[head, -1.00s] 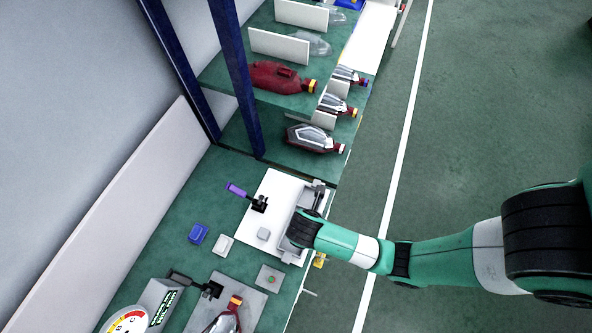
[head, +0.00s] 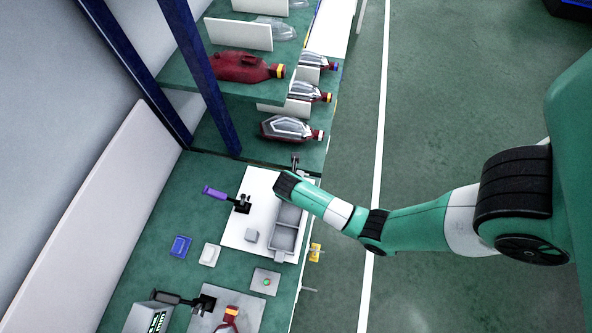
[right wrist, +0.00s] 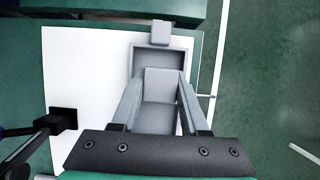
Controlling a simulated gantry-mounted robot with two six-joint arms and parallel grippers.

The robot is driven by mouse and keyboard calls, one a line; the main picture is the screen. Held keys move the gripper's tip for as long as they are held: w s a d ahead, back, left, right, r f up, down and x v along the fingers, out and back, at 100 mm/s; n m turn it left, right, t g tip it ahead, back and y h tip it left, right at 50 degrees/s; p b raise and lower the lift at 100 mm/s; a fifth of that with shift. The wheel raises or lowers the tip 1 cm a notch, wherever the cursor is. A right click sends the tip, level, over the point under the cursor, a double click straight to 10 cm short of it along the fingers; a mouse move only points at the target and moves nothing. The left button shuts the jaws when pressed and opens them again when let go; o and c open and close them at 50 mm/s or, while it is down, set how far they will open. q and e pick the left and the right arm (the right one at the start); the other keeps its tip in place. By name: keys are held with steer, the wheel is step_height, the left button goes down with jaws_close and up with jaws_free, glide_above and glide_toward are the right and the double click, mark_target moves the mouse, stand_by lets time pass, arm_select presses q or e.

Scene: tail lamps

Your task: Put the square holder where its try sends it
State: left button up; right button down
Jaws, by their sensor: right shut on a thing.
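My right gripper (right wrist: 162,74) shows in the right wrist view with its two fingers on either side of a light grey square-sided piece, which looks like the square holder (right wrist: 162,86). The piece is over the grey tray (right wrist: 137,62); I cannot tell whether it touches the tray. In the head view the wrist of my right arm hides the gripper and the held piece. The tray (head: 270,240) there has two compartments, and the nearer one looks empty. My left gripper is not in view.
A clamp with a purple handle (head: 215,193) stands left of the tray. Shelves with red lamps (head: 292,129) stand behind.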

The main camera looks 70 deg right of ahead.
steer(key=shift+w+d+f, duration=0.1)
steer(key=shift+d+f, duration=0.05)
steer(key=shift+f, duration=0.1)
steer(key=f, duration=0.1)
steer(key=f+b, duration=0.1)
steer(key=f, duration=0.1)
steer(key=shift+d+b, duration=0.2)
steer(key=shift+b, duration=0.1)
steer(key=shift+f, duration=0.2)
steer(key=shift+w, duration=0.1)
steer(key=shift+f, duration=0.15)
steer(key=c, duration=0.7)
jaws_free()
